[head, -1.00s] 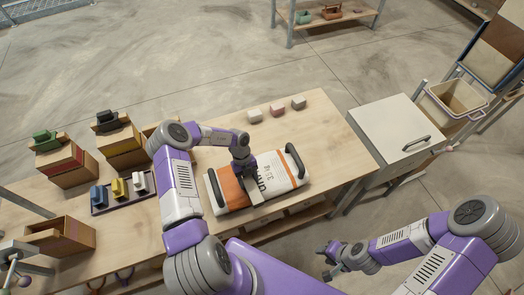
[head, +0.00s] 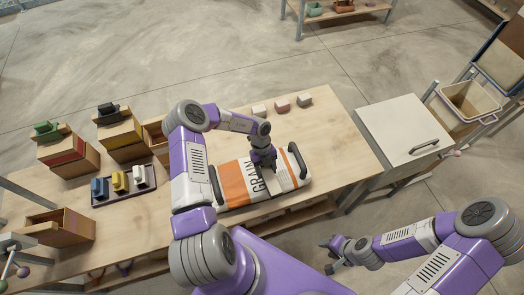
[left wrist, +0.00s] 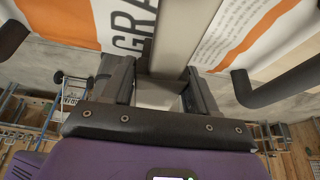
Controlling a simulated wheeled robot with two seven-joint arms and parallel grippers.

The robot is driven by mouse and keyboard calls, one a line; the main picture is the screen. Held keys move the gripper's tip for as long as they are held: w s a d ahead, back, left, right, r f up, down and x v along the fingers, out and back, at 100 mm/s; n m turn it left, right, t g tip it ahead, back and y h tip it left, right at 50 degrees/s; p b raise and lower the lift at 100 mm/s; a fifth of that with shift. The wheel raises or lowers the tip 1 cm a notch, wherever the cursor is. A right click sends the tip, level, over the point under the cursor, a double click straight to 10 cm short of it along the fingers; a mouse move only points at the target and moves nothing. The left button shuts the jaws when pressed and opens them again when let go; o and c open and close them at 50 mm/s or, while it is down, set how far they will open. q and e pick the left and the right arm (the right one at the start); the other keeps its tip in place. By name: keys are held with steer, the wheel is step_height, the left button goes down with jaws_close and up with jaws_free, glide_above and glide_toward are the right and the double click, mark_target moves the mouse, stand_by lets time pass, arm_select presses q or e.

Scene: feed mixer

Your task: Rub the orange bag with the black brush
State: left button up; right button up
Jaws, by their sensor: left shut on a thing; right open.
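The orange and white bag (head: 234,184), printed with dark lettering, lies flat on the wooden table. It has a black handle at each end; its print also shows in the left wrist view (left wrist: 270,30). My left gripper (head: 265,163) points down over the bag's white middle. In the left wrist view, its fingers (left wrist: 160,92) are closed on a grey bar-shaped thing (left wrist: 178,40) that covers part of the lettering. I cannot tell whether this is a brush or touches the bag. A black brush-like thing (head: 108,112) rests on a cardboard box. My right gripper (head: 338,254) is open, off the table.
A tray (head: 113,201) holds blue, yellow and white pieces. A green piece (head: 46,130) tops another box; an open box (head: 58,228) stands at front left. Small blocks (head: 282,106) lie behind the bag. A white cabinet (head: 400,135) and a bin (head: 466,103) stand right.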

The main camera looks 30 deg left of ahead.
arm_select(q)
steer(key=shift+s+r, duration=0.25)
steer(key=shift+r, duration=0.65)
step_height(320, 180, up, 2)
steer(key=shift+w+r, duration=0.1)
steer(key=shift+w, duration=0.05)
steer(key=shift+r, duration=0.85)
